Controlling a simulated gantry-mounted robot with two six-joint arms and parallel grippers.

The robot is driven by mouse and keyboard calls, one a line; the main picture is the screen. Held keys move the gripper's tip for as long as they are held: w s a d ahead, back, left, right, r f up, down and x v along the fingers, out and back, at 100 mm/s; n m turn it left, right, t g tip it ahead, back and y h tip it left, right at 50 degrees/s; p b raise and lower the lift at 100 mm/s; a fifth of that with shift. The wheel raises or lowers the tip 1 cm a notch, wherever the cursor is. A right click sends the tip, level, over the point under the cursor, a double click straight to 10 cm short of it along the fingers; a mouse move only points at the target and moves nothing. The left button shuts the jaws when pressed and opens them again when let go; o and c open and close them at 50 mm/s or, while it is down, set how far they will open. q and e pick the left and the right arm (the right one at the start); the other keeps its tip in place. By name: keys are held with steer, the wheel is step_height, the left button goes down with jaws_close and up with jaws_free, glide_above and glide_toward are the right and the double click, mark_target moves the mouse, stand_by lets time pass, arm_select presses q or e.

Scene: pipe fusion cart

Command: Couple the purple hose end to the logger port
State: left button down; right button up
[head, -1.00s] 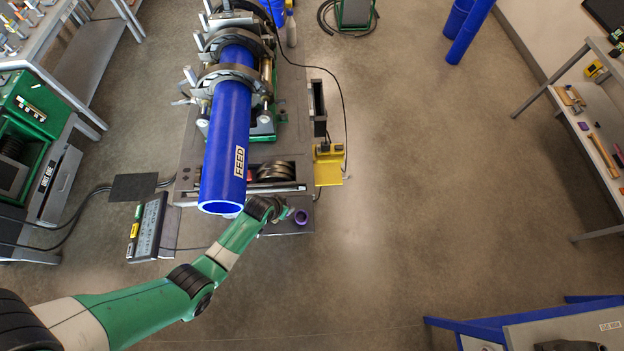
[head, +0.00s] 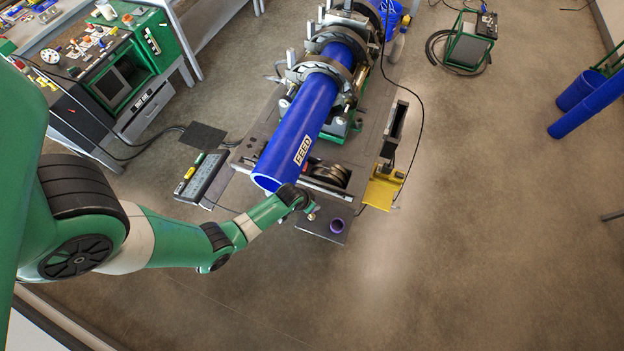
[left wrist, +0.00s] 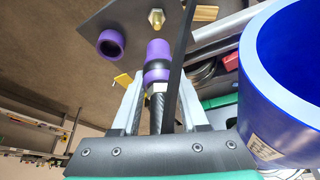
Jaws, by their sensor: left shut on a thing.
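My left gripper (left wrist: 158,88) is shut on the purple hose end (left wrist: 158,58), with a finger on each side of it and the dark hose running back between the fingers. In the left wrist view the hose end points at a brass fitting (left wrist: 156,18) on a dark plate, which looks like the logger port. A gap shows between their tips. A dark strip passes just right of the hose end. In the head view my left gripper (head: 312,211) is small beside the blue pipe's open end, and the hose end is hard to make out. My right gripper is not in view.
A purple ring or cap (left wrist: 110,43) stands left of the fitting; it also shows in the head view (head: 337,225). The large blue pipe (head: 300,130) overhangs close by on the right in the left wrist view. A yellow bracket (head: 383,190) and a control pendant (head: 203,176) flank the cart.

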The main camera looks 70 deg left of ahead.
arm_select(q)
steer(key=shift+f+b, duration=1.65)
steer(key=shift+f, duration=0.55)
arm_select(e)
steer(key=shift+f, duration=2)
arm_select(q)
steer(key=shift+f+b, duration=1.9)
steer(key=shift+f, duration=0.2)
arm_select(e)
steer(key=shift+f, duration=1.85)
arm_select(q)
steer(key=shift+c, duration=1.7)
jaws_free()
